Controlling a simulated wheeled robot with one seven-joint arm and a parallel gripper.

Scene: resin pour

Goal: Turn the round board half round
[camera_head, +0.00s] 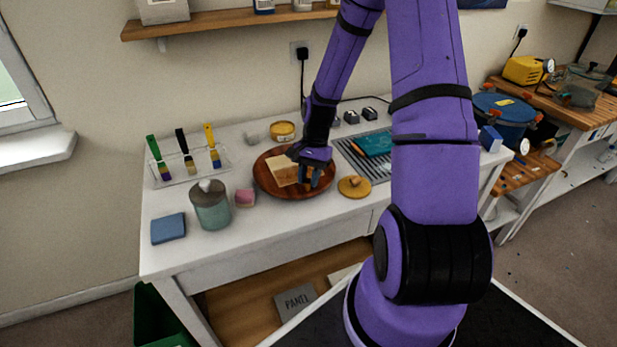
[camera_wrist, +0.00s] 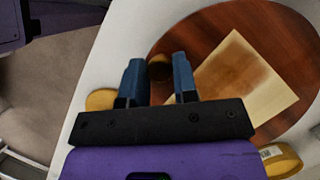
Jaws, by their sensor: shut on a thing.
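The round board (camera_head: 262,181) is a reddish-brown wooden disc on the white bench. A pale square panel with a brown middle (camera_head: 282,170) lies on it; both also show in the wrist view, the board (camera_wrist: 210,32) and the panel (camera_wrist: 242,75). My gripper (camera_head: 316,178) reaches down over the board's right part. In the wrist view, my gripper's blue fingers (camera_wrist: 159,72) stand on either side of a small round brown knob (camera_wrist: 160,66) near the board's edge. The jaws are shut on this knob; its base is partly hidden.
A yellow disc with a wooden knob (camera_head: 354,187) lies close to the board's right. A grey rack (camera_head: 378,169) lies right.

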